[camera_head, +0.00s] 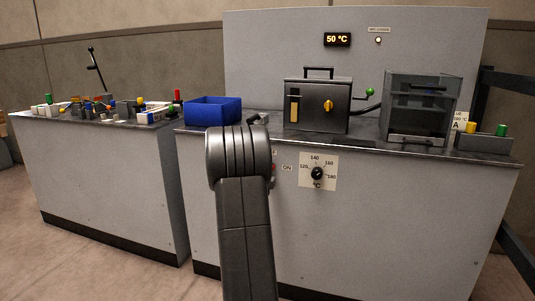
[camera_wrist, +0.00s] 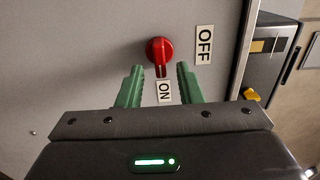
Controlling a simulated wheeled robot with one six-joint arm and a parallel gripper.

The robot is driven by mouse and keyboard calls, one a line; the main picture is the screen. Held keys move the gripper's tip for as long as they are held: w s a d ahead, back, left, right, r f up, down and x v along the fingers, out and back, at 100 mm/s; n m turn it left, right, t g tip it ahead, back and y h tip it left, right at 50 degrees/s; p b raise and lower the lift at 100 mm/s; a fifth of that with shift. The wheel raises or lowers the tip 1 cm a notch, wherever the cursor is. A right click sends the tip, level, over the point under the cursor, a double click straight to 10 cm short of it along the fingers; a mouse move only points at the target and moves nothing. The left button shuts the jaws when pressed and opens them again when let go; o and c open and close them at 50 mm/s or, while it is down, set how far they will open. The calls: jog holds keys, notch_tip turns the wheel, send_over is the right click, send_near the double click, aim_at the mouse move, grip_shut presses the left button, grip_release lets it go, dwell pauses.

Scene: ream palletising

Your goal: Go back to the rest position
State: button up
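My gripper (camera_wrist: 160,70) shows in the wrist view with its two green fingers apart and nothing between them. A red rotary knob (camera_wrist: 159,50) on the grey panel (camera_wrist: 90,45) lies just beyond the fingertips, its pointer at the ON label (camera_wrist: 165,92). The OFF label (camera_wrist: 204,45) is to the knob's right. I cannot tell whether a finger touches the knob. In the head view my arm stands in front of the grey cabinet (camera_head: 400,220) and hides my gripper; only a sliver of red shows beside the arm.
The display (camera_head: 338,39) reads 50 °C. A temperature dial (camera_head: 317,173) is on the front. A cluttered bench (camera_head: 110,165) stands left.

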jog(key=shift+x, duration=0.95)
jog(key=shift+s, duration=0.1)
jog(key=p+v, duration=0.2)
jog(key=v, duration=1.1)
jog(key=w+d+r+n+p, duration=0.1)
jog(key=w+d+n+p, duration=0.2)
jog(key=w+n, duration=0.7)
jog(key=shift+w+d+n+p, duration=0.25)
jog(key=shift+w+n+p, duration=0.25)
jog(key=shift+w, duration=0.85)
jog(key=shift+r, duration=0.1)
